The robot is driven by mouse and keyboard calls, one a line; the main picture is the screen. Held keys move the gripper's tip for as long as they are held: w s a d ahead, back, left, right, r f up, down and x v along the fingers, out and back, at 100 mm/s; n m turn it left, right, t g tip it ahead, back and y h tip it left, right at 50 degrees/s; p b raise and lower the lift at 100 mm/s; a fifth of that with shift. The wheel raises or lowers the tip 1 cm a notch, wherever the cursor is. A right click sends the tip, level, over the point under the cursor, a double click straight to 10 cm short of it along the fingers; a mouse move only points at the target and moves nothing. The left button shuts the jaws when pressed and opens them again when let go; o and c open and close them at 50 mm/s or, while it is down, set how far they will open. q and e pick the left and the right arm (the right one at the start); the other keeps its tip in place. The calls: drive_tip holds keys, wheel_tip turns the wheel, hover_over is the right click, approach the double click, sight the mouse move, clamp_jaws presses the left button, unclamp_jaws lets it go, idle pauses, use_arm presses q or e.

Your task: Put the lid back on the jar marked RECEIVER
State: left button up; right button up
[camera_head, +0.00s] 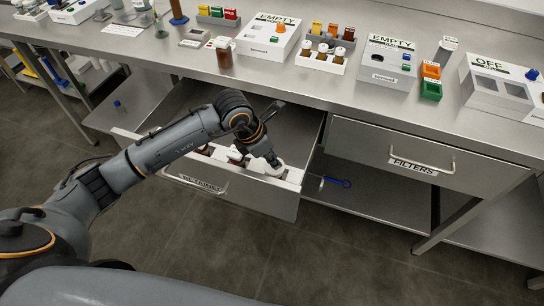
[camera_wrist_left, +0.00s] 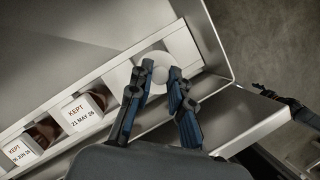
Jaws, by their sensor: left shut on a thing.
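My left gripper (camera_head: 274,163) reaches down into the right end of the open drawer. Its two fingers, in the left wrist view (camera_wrist_left: 160,78), are shut on a white round piece (camera_wrist_left: 180,44) that looks like a lid with a small knob. The piece sits at the end of a white rack, and I cannot tell whether it touches the rack. It also shows in the head view (camera_head: 275,171). I cannot read RECEIVER on any jar.
The white rack (camera_wrist_left: 117,78) in the open drawer (camera_head: 262,198) holds jars with labels reading KEPT (camera_wrist_left: 81,112). A closed FILTERS drawer (camera_head: 375,151) is to the right. The bench (camera_head: 330,95) carries white boxes marked EMPTY (camera_head: 268,36) and OFF (camera_head: 497,88), and a vial rack (camera_head: 321,60).

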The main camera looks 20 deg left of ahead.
idle(0.9)
use_arm(q)
drive_tip(key=o, duration=0.9)
drive_tip(key=shift+c, duration=0.2)
drive_tip(key=o, duration=0.5)
drive_tip(key=shift+c, duration=0.2)
drive_tip(key=shift+r, duration=0.1)
drive_tip(key=shift+r+p, duration=2)
drive_tip(key=shift+r, duration=1.45)
